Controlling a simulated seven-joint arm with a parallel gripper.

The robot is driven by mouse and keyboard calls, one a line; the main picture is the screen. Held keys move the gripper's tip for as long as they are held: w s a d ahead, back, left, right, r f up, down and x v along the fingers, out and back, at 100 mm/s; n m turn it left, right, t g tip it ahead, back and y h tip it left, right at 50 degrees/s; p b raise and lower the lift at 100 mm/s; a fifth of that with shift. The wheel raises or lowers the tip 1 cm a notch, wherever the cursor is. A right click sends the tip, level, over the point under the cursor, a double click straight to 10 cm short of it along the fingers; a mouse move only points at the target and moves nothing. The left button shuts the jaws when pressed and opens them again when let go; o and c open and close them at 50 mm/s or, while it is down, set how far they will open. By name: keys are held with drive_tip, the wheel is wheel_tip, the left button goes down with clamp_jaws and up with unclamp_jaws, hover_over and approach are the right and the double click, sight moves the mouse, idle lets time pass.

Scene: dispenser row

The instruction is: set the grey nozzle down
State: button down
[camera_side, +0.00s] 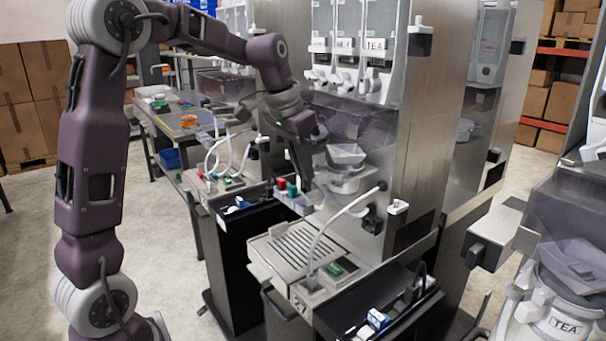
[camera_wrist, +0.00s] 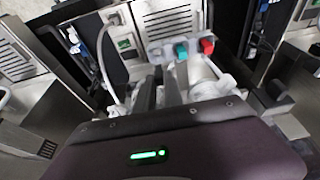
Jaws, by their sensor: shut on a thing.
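My gripper (camera_side: 303,172) hangs fingers down in front of the middle dispenser in the side view. In the wrist view its two dark fingers (camera_wrist: 159,84) are a short way apart, shut on the grey nozzle. The nozzle is mostly hidden by the fingers and the wrist housing, and its outline is hard to tell. Just beyond the fingertips is a light grey holder (camera_side: 300,204) with red and green pieces; in the wrist view a red cap (camera_wrist: 207,46) and a teal cap (camera_wrist: 181,51) stand out. I cannot tell whether the nozzle touches the holder.
A slatted drip tray (camera_side: 300,243) lies to the right of the holder, with a white hose (camera_side: 335,222) arching over it. A pale grey funnel-like part (camera_side: 346,156) is close right of my gripper. Black bins (camera_side: 235,250) stand below. The steel dispenser wall (camera_side: 420,150) bounds the right.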

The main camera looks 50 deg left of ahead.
drive_tip(key=shift+r, duration=0.8)
